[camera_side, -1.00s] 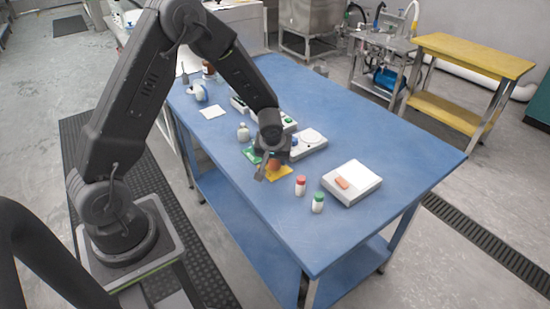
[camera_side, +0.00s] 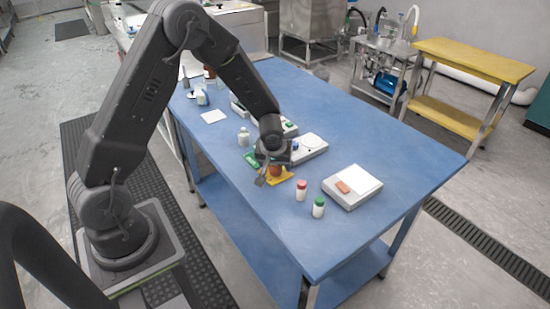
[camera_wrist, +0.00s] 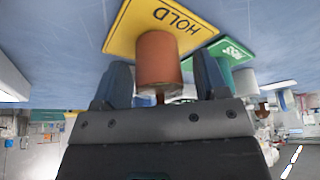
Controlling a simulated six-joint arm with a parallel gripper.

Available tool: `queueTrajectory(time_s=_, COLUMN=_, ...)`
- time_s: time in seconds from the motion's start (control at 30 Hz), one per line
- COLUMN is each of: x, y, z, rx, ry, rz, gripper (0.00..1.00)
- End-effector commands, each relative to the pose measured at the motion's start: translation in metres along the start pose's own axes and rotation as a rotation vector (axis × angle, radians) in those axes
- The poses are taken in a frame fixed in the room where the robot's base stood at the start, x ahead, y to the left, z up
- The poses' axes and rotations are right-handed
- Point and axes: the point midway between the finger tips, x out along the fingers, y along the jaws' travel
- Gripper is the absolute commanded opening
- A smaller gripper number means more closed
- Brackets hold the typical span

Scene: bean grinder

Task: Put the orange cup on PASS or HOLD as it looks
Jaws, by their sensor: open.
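The orange cup (camera_wrist: 158,62) stands on the yellow HOLD card (camera_wrist: 118,32) in the wrist view. In the side view the cup (camera_side: 275,171) shows under my gripper (camera_side: 272,163), over the yellow card (camera_side: 285,178). My gripper (camera_wrist: 160,78) is open, with one finger on each side of the cup and a visible gap at each side.
A red-capped bottle (camera_side: 301,191) and a green-capped bottle (camera_side: 318,208) stand to the right of the cards. A scale (camera_side: 352,187) bears a small orange block (camera_side: 342,187). A white device (camera_side: 309,147) is behind my gripper.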

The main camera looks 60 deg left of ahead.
Motion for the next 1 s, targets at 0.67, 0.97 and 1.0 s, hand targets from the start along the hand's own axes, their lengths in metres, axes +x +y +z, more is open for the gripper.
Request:
queueTrajectory(time_s=0.67, x=-0.112, y=0.000, z=-0.001, rx=-0.001, ry=0.002, rz=0.001, gripper=0.67)
queueTrajectory(time_s=0.97, x=-0.166, y=-0.005, z=0.006, rx=0.080, ry=0.017, rz=0.033, gripper=0.67)
queueTrajectory(time_s=1.0, x=-0.182, y=-0.007, z=0.010, rx=0.112, ry=0.022, rz=0.047, gripper=0.67)
